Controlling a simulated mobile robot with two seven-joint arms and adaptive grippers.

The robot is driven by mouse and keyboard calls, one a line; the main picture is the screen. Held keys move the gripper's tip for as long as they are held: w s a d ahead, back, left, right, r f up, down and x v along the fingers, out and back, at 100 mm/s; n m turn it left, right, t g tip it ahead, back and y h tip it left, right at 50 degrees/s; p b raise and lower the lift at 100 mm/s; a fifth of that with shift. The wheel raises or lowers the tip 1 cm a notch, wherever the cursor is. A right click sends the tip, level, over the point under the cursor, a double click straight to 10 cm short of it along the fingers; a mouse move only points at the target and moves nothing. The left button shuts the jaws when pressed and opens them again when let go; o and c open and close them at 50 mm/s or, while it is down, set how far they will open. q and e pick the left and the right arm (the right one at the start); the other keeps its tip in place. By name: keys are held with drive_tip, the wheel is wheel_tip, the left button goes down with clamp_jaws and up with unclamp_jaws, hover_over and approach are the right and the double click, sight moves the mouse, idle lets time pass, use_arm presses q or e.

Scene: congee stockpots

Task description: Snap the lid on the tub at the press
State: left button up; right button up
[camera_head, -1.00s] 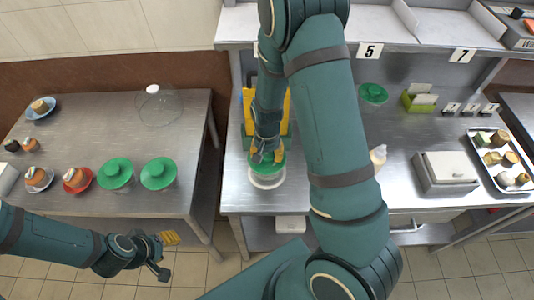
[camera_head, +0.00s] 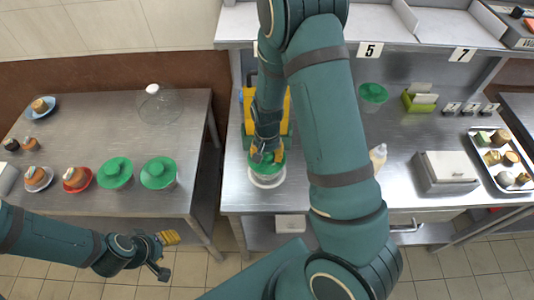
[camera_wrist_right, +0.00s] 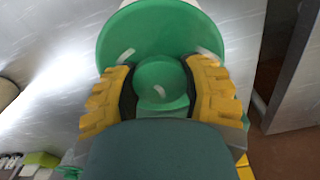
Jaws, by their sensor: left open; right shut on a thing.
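A white tub (camera_head: 267,181) stands at the front left of the right-hand counter, before a yellow and green press (camera_head: 247,105) that my right arm partly hides. A green lid (camera_wrist_right: 205,37) is on top of the tub; I cannot tell whether it is fully snapped on. My right gripper (camera_head: 266,155) is over the lid. In the right wrist view, its yellow fingers (camera_wrist_right: 165,85) are shut on the lid's round green knob (camera_wrist_right: 163,75). My left gripper (camera_head: 167,254) is open and empty, low over the floor in front of the left table.
The left table (camera_head: 120,205) holds two green-lidded tubs (camera_head: 117,168), several small items on plates, and a clear dome (camera_head: 158,105). A green-lidded container (camera_head: 372,95), a bottle (camera_head: 378,156), a grey box (camera_head: 447,170) and a tray (camera_head: 481,165) stand to the right. A gap separates the tables.

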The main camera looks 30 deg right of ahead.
idle(0.4)
drive_tip(key=o, duration=1.3)
drive_tip(key=shift+r+p, duration=1.95)
drive_tip(key=shift+r, duration=0.35)
drive_tip(key=shift+r+p, duration=0.8)
drive_tip(key=shift+r, duration=0.4)
clamp_jaws()
